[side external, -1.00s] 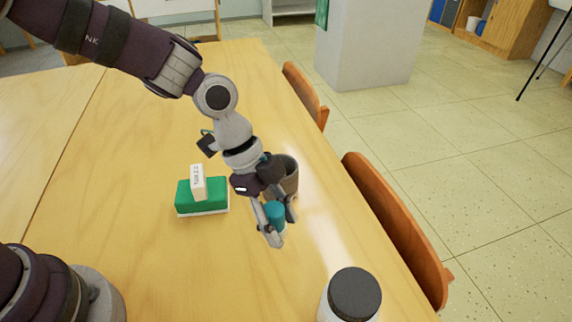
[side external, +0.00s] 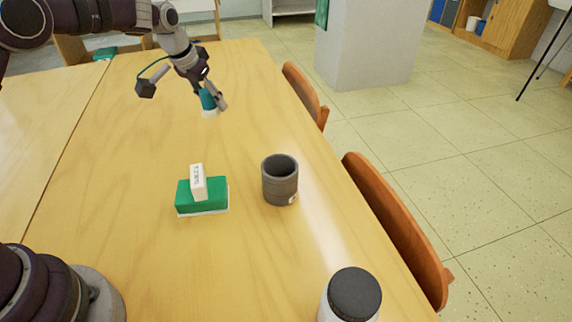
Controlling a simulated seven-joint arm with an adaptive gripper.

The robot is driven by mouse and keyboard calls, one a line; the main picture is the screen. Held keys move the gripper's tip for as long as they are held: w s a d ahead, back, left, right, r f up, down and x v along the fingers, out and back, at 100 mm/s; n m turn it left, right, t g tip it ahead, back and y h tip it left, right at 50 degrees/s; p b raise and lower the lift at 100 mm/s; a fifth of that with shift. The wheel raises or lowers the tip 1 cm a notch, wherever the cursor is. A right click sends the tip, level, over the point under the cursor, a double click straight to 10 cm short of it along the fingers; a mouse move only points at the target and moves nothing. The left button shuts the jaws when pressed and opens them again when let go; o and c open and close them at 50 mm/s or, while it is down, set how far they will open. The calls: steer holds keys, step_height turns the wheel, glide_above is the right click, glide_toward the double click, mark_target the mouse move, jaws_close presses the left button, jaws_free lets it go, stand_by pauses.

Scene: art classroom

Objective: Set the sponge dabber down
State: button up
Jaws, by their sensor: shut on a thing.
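The sponge dabber (side external: 208,103) has a teal body and a pale lower end. My gripper (side external: 215,101) is shut on its teal body, over the far part of the wooden table (side external: 130,180). The dabber's pale end points down. I cannot tell whether it touches the table or hangs just above it. The gripper fingers hide part of the teal body.
A grey-brown cup (side external: 280,182) stands on the table nearer the camera. A green block (side external: 203,197) with a white eraser (side external: 198,180) on top is left of it. A dark-lidded jar (side external: 353,294) stands at the front right. The tabletop around the dabber is clear.

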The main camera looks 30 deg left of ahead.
mark_target(224, 146)
step_height(224, 146, down, 10)
steer(key=shift+a+r, duration=0.1)
steer(key=o, duration=0.9)
steer(key=s+d+f+v, duration=0.1)
steer(key=s+d+v, duration=0.1)
steer(key=v, duration=1)
steer(key=s+d+f+v, duration=0.1)
steer(key=s+d+v, duration=0.1)
steer(key=v, duration=0.9)
steer(key=shift+t, duration=0.5)
steer(key=s, duration=0.4)
steer(key=s+d, duration=0.1)
steer(key=s, duration=0.3)
steer(key=s+r, duration=0.1)
steer(key=s, duration=0.3)
steer(key=shift+s+d, duration=0.15)
steer(key=shift+d, duration=0.25)
